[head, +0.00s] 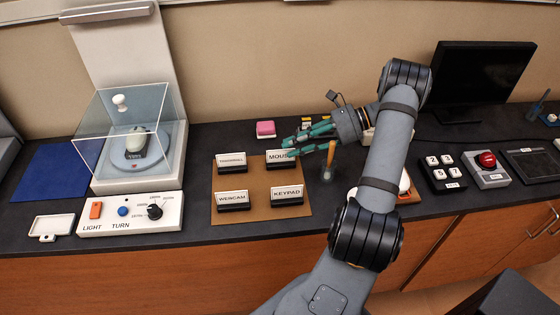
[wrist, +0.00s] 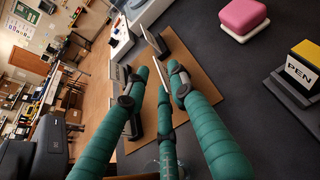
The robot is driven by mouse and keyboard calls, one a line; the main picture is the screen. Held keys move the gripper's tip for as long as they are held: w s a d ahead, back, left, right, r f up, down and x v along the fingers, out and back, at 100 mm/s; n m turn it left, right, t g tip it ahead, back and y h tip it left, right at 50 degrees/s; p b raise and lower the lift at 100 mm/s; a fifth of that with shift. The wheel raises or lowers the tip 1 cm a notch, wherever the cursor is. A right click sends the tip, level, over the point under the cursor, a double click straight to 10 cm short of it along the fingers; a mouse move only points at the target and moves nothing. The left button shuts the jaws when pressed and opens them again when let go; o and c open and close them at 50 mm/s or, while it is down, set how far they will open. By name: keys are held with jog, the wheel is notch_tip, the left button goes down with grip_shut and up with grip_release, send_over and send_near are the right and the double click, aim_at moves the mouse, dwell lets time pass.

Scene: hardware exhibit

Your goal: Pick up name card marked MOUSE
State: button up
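The name card marked MOUSE (head: 279,157) stands upright at the far right of a brown board (head: 241,206). My gripper (head: 291,147) has teal fingers and reaches in from the right, with its tips at the card's upper right part and hiding a little of it. In the wrist view, the fingers (wrist: 161,78) are spread, and a thin pale edge, apparently the MOUSE card, shows between the tips. I cannot tell whether they touch it. The gripper looks open.
TRACKBALL (head: 231,162), WEBCAM (head: 233,201) and KEYPAD (head: 287,195) cards share the board. A pink block (head: 265,129) lies behind. A wooden-handled tool (head: 329,160) stands just right of the board. A clear case (head: 125,130) is at left.

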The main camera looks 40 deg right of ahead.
aim_at(277, 151)
jog(key=p+x, duration=0.1)
jog(key=x, duration=0.4)
jog(key=shift+a, duration=0.1)
jog(key=shift+c, duration=0.2)
grip_shut()
